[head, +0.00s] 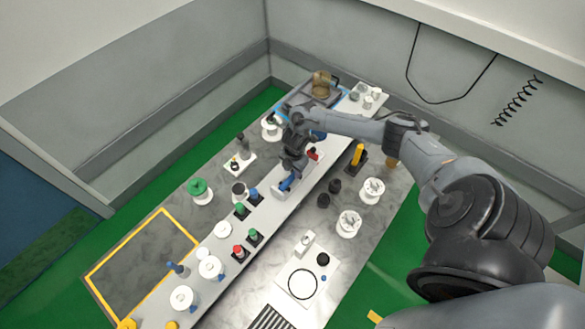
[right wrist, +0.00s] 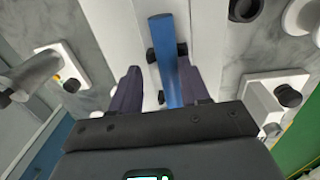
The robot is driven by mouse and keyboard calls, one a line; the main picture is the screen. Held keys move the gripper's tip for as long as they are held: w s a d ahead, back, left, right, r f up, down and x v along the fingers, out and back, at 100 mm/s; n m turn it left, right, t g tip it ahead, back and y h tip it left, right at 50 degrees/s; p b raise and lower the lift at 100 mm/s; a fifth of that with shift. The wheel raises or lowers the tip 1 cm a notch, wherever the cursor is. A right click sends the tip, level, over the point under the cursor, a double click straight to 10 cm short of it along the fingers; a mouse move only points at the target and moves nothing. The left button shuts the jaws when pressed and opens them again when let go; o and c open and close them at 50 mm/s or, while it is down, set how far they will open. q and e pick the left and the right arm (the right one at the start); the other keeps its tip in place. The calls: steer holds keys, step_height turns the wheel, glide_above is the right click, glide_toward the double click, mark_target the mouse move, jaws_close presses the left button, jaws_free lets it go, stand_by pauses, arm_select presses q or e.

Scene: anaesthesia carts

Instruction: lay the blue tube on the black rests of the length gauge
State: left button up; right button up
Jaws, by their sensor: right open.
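The blue tube (right wrist: 168,60) lies lengthwise over the white length gauge (right wrist: 142,18) in the right wrist view. Black rests (right wrist: 182,49) show on both sides of the tube, and it appears to lie on them; the contact itself is hidden. My right gripper (right wrist: 160,72) is open, with one dark finger on each side of the tube and gaps between. In the head view, the right gripper (head: 291,166) points down just above the blue tube (head: 288,183), at the gauge's white base (head: 277,191). My left gripper is not in view.
White spools (head: 348,223) and dark knobs stand to the right of the gauge. A yellow cylinder (head: 358,155) stands on a dark base. Small blue, green and red pieces (head: 239,251) line the white strip toward the front.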

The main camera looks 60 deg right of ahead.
steer(key=shift+s+f, duration=0.4)
steer(key=shift+s, duration=0.15)
steer(key=shift+s+r, duration=0.15)
steer(key=shift+r, duration=0.3)
step_height(320, 180, up, 11)
steer(key=shift+w+f, duration=0.15)
steer(key=shift+w, duration=0.2)
steer(key=shift+a, duration=0.15)
steer(key=a+f+t, duration=0.1)
steer(key=a, duration=0.8)
steer(key=a+m+t+y+p, duration=0.1)
steer(key=a+t, duration=0.1)
steer(key=a, duration=0.7)
steer(key=w+a+f+t+p, duration=0.1)
steer(key=a+t, duration=0.1)
steer(key=a, duration=0.7)
steer(key=shift+a+f+m+y, duration=0.1)
steer(key=shift+f+m+y, duration=0.25)
steer(key=shift+m+y, duration=0.05)
steer(key=s+r+m+g+p, duration=0.1)
steer(key=s+r+m, duration=0.3)
steer(key=s+m, duration=0.2)
steer(key=s+a+r+m+g+h+p, duration=0.1)
steer(key=s+r+m, duration=0.4)
steer(key=s, duration=0.4)
steer(key=shift+a+m, duration=0.15)
steer(key=shift+m, duration=0.45)
